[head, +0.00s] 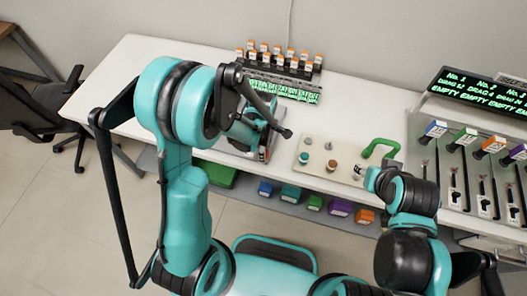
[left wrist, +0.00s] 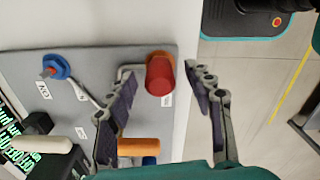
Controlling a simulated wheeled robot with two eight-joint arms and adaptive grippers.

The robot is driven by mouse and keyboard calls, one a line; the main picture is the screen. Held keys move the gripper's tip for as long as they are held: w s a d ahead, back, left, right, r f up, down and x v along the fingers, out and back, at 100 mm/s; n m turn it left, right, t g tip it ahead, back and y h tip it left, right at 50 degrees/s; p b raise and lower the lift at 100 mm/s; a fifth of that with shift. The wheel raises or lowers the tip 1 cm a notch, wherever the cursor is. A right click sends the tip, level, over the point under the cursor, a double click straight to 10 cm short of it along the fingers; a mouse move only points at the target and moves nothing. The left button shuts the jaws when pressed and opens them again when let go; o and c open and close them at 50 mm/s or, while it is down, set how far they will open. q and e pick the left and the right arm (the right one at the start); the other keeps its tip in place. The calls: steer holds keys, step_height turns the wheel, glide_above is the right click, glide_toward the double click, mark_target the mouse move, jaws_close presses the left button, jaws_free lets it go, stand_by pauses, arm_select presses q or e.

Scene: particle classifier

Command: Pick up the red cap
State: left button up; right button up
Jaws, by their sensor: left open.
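The red cap (left wrist: 160,78) is a short red cylinder on an orange-brown round base, near the edge of a grey panel (left wrist: 85,60) in the left wrist view. My left gripper (left wrist: 160,72) is open, with one finger on each side of the cap's line. The cap shows between the fingertips, and no contact is visible. In the head view my left gripper (head: 265,125) is over the table, and my arm hides most of the panel below it. My right gripper (head: 364,172) is by the beige board's right end; its fingers are too small to read.
A blue knob (left wrist: 55,67), an orange cylinder (left wrist: 138,147) and a white cylinder (left wrist: 45,143) are near the cap. A beige board (head: 315,152) with knobs and a green handle (head: 381,147) are to the right. A vial rack (head: 280,62) stands behind.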

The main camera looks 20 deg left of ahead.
arm_select(q)
steer(key=c, duration=1.2)
steer(key=shift+r, duration=0.1)
step_height(320, 180, up, 4)
steer(key=shift+r+p, duration=0.1)
steer(key=shift+p, duration=0.75)
steer(key=d+r, duration=0.2)
steer(key=d, duration=0.1)
steer(key=s+d+r+p, duration=0.1)
steer(key=d+r, duration=0.1)
steer(key=d, duration=0.2)
steer(key=s+d+r+p, duration=0.1)
steer(key=d+r, duration=0.1)
steer(key=d, duration=0.2)
steer(key=shift+d+r, duration=0.25)
steer(key=shift+r, duration=0.1)
